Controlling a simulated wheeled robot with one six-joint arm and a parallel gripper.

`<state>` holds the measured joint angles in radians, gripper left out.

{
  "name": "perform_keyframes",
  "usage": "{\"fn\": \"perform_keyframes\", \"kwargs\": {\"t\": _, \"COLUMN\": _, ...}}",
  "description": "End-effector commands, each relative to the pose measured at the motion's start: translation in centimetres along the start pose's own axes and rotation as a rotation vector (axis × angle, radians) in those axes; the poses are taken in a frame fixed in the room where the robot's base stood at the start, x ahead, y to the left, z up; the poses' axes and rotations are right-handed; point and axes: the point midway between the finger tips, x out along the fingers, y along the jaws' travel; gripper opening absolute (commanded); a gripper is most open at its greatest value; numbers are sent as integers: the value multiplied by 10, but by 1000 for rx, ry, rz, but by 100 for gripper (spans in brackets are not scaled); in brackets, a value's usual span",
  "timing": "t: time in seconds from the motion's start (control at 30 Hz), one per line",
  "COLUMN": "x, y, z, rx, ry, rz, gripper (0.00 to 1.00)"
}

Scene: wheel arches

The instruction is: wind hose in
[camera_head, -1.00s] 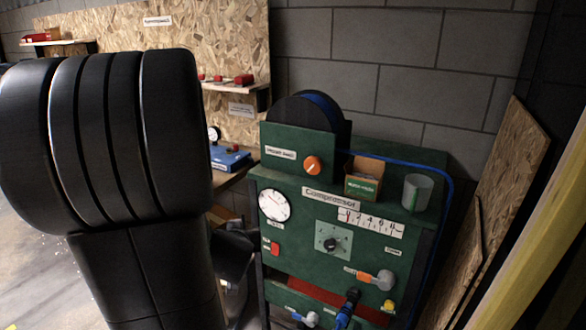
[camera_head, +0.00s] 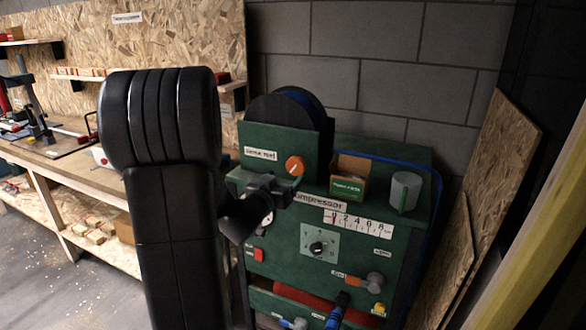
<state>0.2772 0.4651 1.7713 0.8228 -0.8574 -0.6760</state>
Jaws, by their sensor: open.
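The hose reel (camera_head: 288,108) is a dark drum with blue hose on it, at the top left of the green compressor cabinet (camera_head: 357,277). Its green front panel carries a label and an orange knob (camera_head: 294,165). The blue hose (camera_head: 437,190) runs along the cabinet top to the right and down its right side. A blue hose fitting (camera_head: 338,308) shows low on the front. My gripper (camera_head: 277,187) is open just below the orange knob, in front of the panel. I cannot tell whether it touches the panel.
A small cardboard box (camera_head: 349,176) and a grey cup (camera_head: 404,191) stand on the cabinet top. A wooden workbench (camera_head: 62,171) lies to the left. A chipboard sheet (camera_head: 483,190) and a yellow post (camera_head: 540,235) stand close on the right.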

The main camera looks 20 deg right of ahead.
Motion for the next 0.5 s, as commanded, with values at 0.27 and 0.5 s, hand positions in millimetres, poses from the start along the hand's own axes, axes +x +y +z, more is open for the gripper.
{"fn": "perform_keyframes", "kwargs": {"t": 0.27, "x": 50, "y": 0, "z": -1, "rx": 1, "ry": -1, "rz": 0, "gripper": 75}}
{"fn": "perform_keyframes", "kwargs": {"t": 0.5, "x": 65, "y": 0, "z": 0, "rx": 0, "ry": 0, "rz": -1, "gripper": 75}}
